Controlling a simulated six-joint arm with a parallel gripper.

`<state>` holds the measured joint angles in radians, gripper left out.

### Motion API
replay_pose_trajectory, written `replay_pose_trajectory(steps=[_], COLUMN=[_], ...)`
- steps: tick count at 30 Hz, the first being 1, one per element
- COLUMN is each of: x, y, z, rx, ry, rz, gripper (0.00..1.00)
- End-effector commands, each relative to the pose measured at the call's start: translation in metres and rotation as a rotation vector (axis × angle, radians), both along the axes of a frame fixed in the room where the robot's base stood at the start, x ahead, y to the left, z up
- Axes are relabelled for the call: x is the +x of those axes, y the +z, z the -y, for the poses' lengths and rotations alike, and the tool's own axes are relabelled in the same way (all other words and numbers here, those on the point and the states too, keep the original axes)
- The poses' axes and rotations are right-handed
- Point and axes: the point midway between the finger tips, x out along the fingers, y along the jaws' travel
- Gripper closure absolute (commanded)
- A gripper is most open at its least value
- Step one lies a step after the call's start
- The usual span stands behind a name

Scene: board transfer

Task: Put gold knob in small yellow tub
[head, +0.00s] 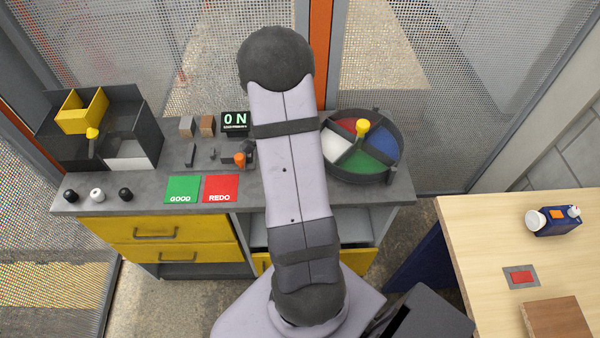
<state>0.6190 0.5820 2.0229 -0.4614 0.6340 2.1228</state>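The small yellow tub (70,101) sits in the back left part of a black divided bin on the left of the grey bench. It looks open at the top, with a divider inside. One yellow knob (92,132) shows just in front of the tub. Another yellow knob (362,127) stands at the middle of a round tray on the right. I cannot tell from colour alone which is the gold knob. My arm rises across the middle of the view, and my gripper is not visible.
The round tray (390,174) has red, blue, green and white sections. Green GOOD (183,189) and red REDO (221,189) cards lie near the front edge. Small blocks (207,125) and an ON display (235,121) stand behind. A wooden table (459,222) is at right.

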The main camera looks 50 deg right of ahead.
Motion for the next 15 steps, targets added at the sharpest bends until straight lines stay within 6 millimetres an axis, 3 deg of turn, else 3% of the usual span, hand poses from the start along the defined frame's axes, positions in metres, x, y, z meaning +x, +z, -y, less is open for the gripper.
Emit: replay_pose_trajectory(steps=[12,13,15], x=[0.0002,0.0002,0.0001], y=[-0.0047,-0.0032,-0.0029], z=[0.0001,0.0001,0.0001], rx=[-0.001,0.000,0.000], ry=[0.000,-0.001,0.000], rz=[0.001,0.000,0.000], gripper=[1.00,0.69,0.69])
